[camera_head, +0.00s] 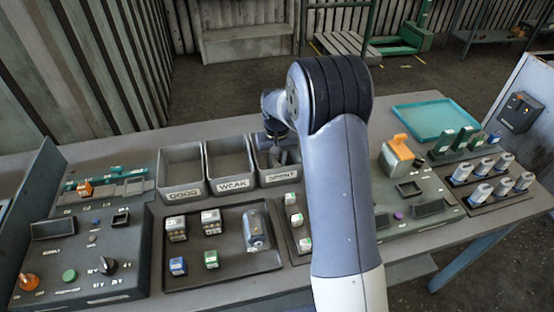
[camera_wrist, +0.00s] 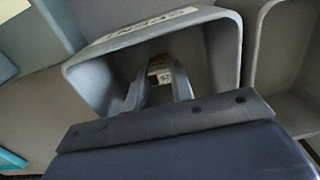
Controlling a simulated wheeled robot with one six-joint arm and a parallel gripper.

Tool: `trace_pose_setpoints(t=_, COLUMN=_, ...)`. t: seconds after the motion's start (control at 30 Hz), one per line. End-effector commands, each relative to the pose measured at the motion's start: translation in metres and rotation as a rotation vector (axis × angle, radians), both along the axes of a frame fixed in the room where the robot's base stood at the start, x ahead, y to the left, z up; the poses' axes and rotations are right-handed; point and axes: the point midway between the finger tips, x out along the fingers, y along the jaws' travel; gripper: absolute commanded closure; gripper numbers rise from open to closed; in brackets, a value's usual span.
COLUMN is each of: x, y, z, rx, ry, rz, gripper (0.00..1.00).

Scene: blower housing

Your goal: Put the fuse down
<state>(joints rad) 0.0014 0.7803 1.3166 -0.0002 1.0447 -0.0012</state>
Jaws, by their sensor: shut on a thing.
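The fuse (camera_wrist: 161,72), a small pale block with a brownish part and dark marking, is between the two fingers of my gripper (camera_wrist: 160,84) in the wrist view. My gripper is shut on it, inside or just above the mouth of the grey bin labelled SPENT (camera_wrist: 222,50). I cannot tell whether the fuse touches the bin's floor. In the head view my gripper (camera_head: 285,152) is small and partly hidden at the SPENT bin (camera_head: 281,177), and the fuse does not show there.
The GOOD bin (camera_head: 183,191) and WEAK bin (camera_head: 234,184) stand left of the SPENT bin and look empty. A dark tray (camera_head: 225,271) with several blocks lies in front. A teal tray (camera_head: 423,121) is at the back right. My arm hides the table's middle.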

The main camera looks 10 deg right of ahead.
Motion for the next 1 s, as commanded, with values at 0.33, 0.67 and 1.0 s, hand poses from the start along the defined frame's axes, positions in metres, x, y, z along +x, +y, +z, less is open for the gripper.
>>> trace_pose_setpoints(t=0.33, x=0.000, y=0.000, z=-0.001, rx=0.000, ry=0.000, rz=0.000, gripper=0.55)
trace_pose_setpoints(t=0.67, x=0.001, y=0.000, z=0.007, rx=0.000, ry=-0.003, rz=0.000, gripper=0.55)
trace_pose_setpoints(t=1.0, x=0.001, y=0.000, z=0.075, rx=0.000, ry=-0.006, rz=0.000, gripper=0.55)
